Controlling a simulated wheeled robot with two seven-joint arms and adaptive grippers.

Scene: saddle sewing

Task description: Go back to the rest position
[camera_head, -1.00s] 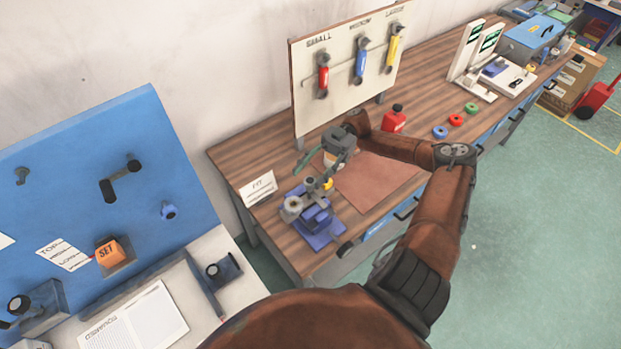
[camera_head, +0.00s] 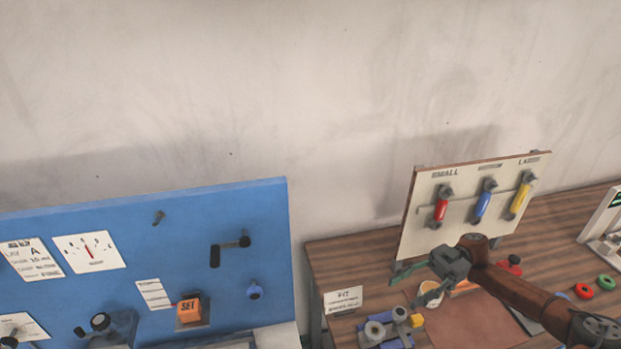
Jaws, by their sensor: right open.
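My right gripper (camera_head: 409,288) is raised in front of the tool board, at the lower right of the head view. Its arm comes in from the lower right corner. The jaws point left and are open, with nothing seen between them. The gripper is over the left part of the wooden bench (camera_head: 352,262), above and behind the blue clamp-like fixture (camera_head: 390,333) in the picture. How high it is above the bench is hard to tell. My left gripper is not in view.
The tool board (camera_head: 425,235) holds red, blue and yellow-handled wrenches. A white card (camera_head: 343,300) stands at the bench's left end. A brown mat (camera_head: 475,322) lies under my arm. A blue panel (camera_head: 190,215) with an orange SET block (camera_head: 189,310) fills the left. The upper wall is clear.

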